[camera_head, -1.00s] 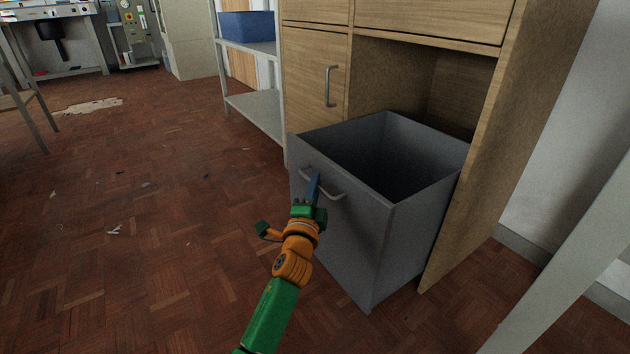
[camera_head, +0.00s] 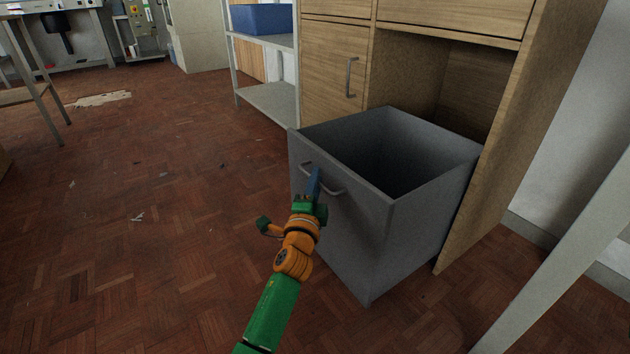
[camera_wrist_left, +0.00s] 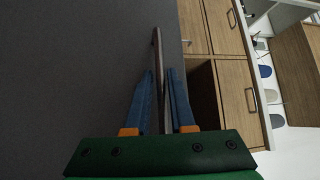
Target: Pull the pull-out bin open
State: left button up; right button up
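The pull-out bin (camera_head: 372,240) is a grey open-topped box standing well out of the lower opening of a wooden cabinet (camera_head: 495,165). It looks empty where I can see inside; its back end is partly hidden by the cabinet side. Its bar handle (camera_head: 335,191) is on the front panel. My left gripper (camera_head: 316,176) is at the handle, its blue fingers on either side of the bar. My right gripper is not in view.
A cabinet door with a handle (camera_head: 351,78) is left of the opening. A metal shelf (camera_head: 268,98) with a blue crate (camera_head: 262,19) stands further left. A pale slanted post (camera_head: 560,265) is at the right. The parquet floor (camera_head: 150,220) in front is mostly clear.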

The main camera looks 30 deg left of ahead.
pick_arm(q)
jog(key=shift+o, duration=0.9)
jog(key=p+v, duration=0.2)
jog(key=v, duration=0.5)
